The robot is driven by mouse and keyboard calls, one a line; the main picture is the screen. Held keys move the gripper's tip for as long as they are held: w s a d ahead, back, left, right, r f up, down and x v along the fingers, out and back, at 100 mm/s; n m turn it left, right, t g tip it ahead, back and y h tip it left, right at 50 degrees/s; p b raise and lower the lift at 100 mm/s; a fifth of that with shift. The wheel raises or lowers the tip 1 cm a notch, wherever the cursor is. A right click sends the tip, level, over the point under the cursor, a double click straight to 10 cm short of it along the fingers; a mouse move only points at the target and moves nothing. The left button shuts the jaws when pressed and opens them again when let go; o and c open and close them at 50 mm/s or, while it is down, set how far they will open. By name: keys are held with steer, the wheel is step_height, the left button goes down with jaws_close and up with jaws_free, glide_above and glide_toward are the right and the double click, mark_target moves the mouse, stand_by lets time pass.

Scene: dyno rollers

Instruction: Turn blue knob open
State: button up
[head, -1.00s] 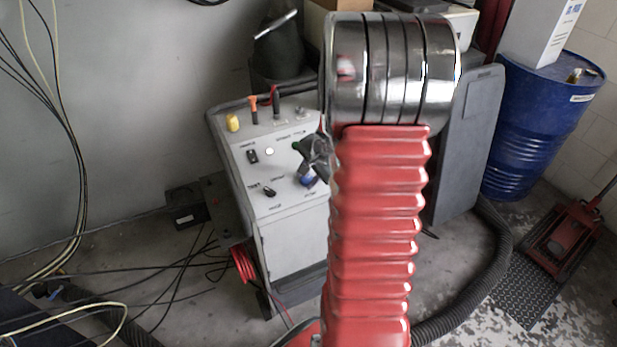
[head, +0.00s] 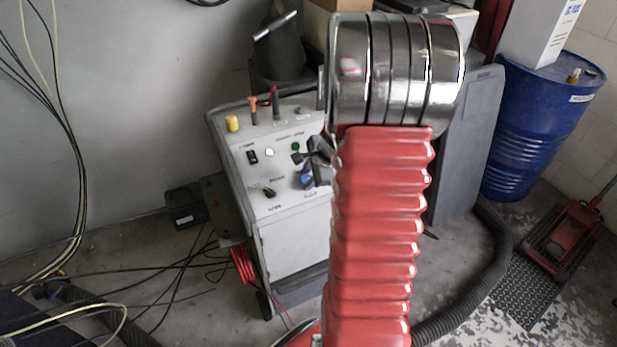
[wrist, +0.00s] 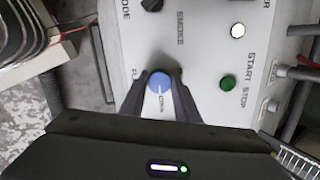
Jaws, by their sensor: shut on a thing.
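The blue knob (wrist: 159,82) is on the pale panel of the machine and shows between my two dark fingers in the wrist view. My gripper (wrist: 158,88) is shut on the knob, one finger on each side. A white pointer line on the panel side of the knob runs toward the lower part of the picture. In the head view the knob (head: 306,179) sits just left of my red arm, with part of my dark gripper (head: 314,160) beside it. My arm hides the panel's right part there.
A green button (wrist: 228,82), a white button (wrist: 238,30) and a black knob (wrist: 152,4) are near on the panel. Cables (head: 190,265) lie on the floor left of the machine. A blue barrel (head: 540,120) stands at the right.

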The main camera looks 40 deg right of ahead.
steer(key=shift+s+f, duration=0.15)
steer(key=shift+s, duration=0.05)
steer(key=o, duration=0.7)
steer(key=shift+c, duration=0.2)
steer(key=o, duration=0.4)
steer(key=shift+w, duration=0.1)
steer(key=shift+c, duration=0.2)
steer(key=v, duration=1.4)
